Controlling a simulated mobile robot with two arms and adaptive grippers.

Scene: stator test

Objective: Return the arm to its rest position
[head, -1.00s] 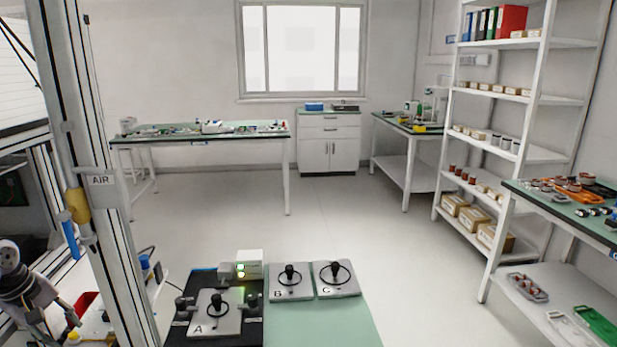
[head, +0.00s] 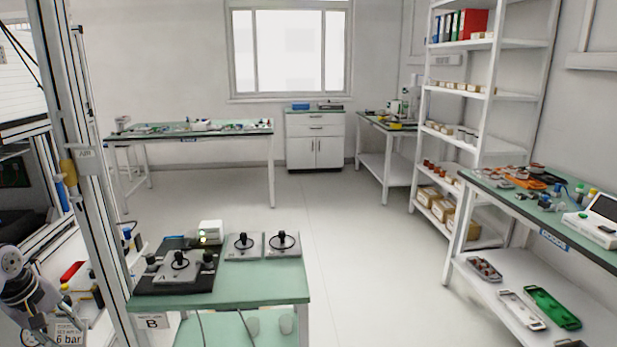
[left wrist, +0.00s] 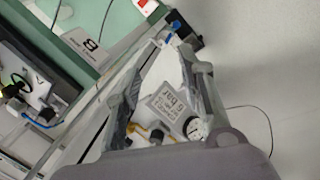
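My left arm (head: 28,292) shows at the lower left edge of the head view, beside the metal frame post. In the left wrist view my left gripper (left wrist: 172,78) is open. Its two grey fingers stand apart with nothing between them. Beyond the gap I see a white plate with a "6 bar" label (left wrist: 168,102) and a round gauge (left wrist: 194,128). My right gripper is not in view. A small dark shape sits at the bottom right edge of the head view; I cannot tell what it is.
A green-topped table (head: 230,292) holds a black mat with fixture A (head: 178,266), plus plates B (head: 243,246) and C (head: 281,244). The metal post (head: 75,180) stands close to my left arm. A workbench (head: 530,200) is at right. Middle floor is clear.

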